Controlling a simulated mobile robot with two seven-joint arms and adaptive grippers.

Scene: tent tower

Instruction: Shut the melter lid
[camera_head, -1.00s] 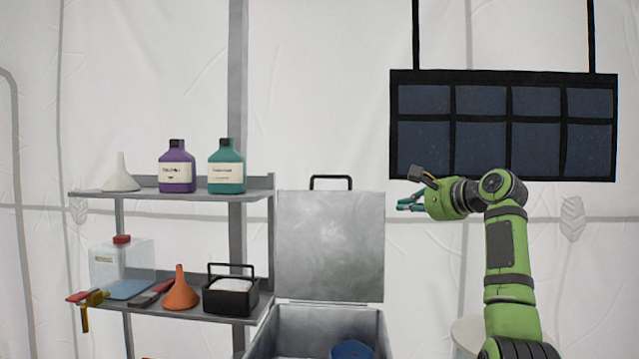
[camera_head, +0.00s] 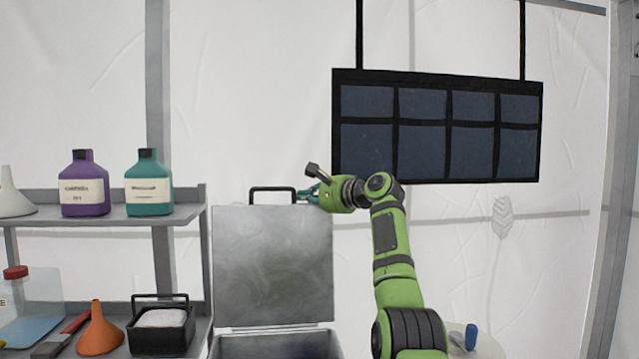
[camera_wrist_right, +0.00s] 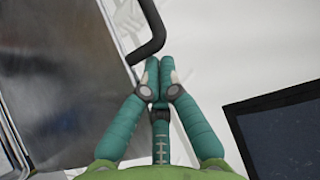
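The melter is a grey metal box (camera_head: 275,346), cut off by the bottom edge of the head view. Its lid (camera_head: 273,265) stands upright, open, with a black bar handle (camera_head: 272,190) on its top edge. My right gripper (camera_head: 300,193) is at the lid's upper right corner, close beside the handle. In the right wrist view, the teal fingers (camera_wrist_right: 160,66) are together at the tips with nothing between them. The handle (camera_wrist_right: 153,38) passes just beyond the fingertips; whether they touch it is unclear. My left gripper is out of view.
A grey shelf (camera_head: 110,222) at left holds a purple bottle (camera_head: 84,184), a teal bottle (camera_head: 149,184), an orange funnel (camera_head: 98,330) and a black caddy (camera_head: 162,330). A dark pocketed panel (camera_head: 436,128) hangs behind my right arm.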

